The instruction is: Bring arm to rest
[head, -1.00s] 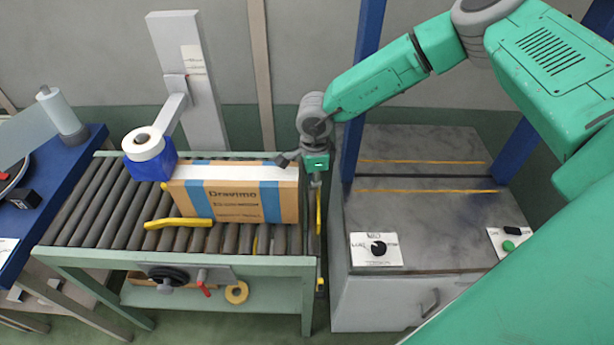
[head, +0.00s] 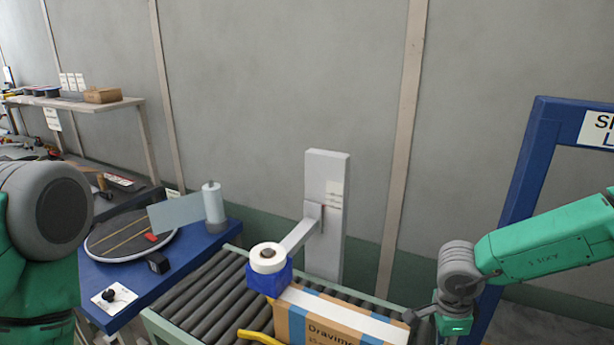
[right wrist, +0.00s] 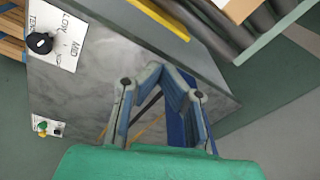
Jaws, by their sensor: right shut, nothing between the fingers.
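My right arm comes in from the right in the head view, bent down at a grey wrist joint. Its gripper (head: 411,315) is beside the right end of the cardboard box (head: 335,329) on the roller conveyor; I cannot tell whether they touch. In the right wrist view the right gripper's fingers (right wrist: 164,76) are shut and empty, over a grey marbled table top. My left arm shows only as a large green and grey joint at the left edge of the head view; its gripper is out of view.
A tape dispenser (head: 268,272) on a grey post hangs over the conveyor (head: 205,305). A blue table (head: 205,245) with a round turntable (head: 130,235) stands left. A blue frame (head: 515,190) rises at right. The wrist view shows a black dial (right wrist: 40,43) on the grey top (right wrist: 85,85).

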